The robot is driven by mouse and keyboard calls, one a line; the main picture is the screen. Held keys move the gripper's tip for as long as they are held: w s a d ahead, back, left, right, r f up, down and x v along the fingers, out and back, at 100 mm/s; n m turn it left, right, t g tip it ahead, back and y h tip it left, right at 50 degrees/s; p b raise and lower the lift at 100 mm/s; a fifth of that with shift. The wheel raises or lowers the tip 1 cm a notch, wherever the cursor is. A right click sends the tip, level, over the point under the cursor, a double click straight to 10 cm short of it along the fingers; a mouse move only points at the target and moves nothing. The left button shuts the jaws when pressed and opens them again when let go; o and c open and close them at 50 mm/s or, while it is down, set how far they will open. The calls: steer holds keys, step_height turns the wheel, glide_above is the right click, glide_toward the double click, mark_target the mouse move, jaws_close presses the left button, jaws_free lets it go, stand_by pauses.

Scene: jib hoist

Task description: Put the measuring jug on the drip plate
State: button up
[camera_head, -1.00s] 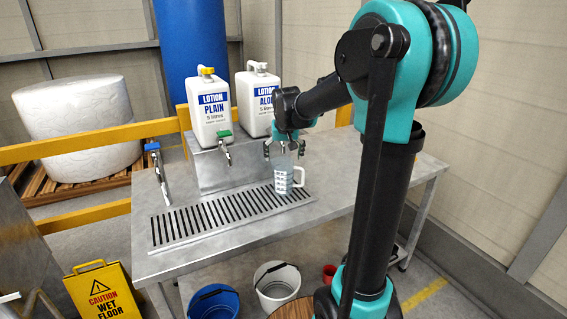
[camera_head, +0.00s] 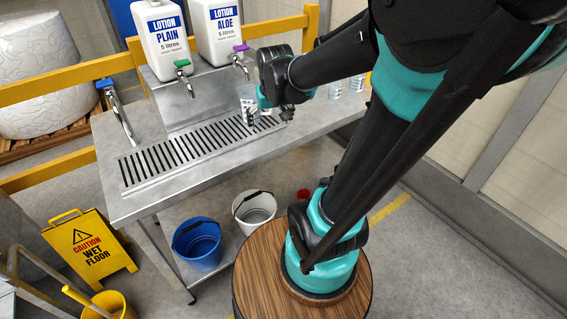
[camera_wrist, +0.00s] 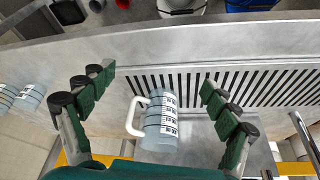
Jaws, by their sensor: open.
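The measuring jug (camera_head: 248,100) is clear with dark markings and a white handle. It appears upright at the back right part of the slotted drip plate (camera_head: 140,184), though its base contact is partly hidden. In the wrist view the jug (camera_wrist: 160,122) lies between my spread fingers, with gaps on both sides and its handle to the left; the drip plate's slots (camera_wrist: 270,88) extend beyond it. My gripper (camera_head: 274,108) is open, close on the jug's right in the head view, and hides part of it. It also shows in the wrist view (camera_wrist: 158,82).
Lotion bottles, plain (camera_head: 158,38) and aloe (camera_head: 217,30), stand behind the plate with taps below. More jugs (camera_head: 335,89) stand to the right on the bench. A blue bucket (camera_head: 197,243), white bucket (camera_head: 254,210) and wet floor sign (camera_head: 89,247) are below.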

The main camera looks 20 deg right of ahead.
steer(key=s+d+f, duration=0.1)
steer(key=s+f, duration=0.8)
steer(key=s, duration=0.3)
steer(key=shift+s+f, duration=0.25)
steer(key=shift+f, duration=0.1)
steer(key=shift+d, duration=0.1)
stand_by(1.0)
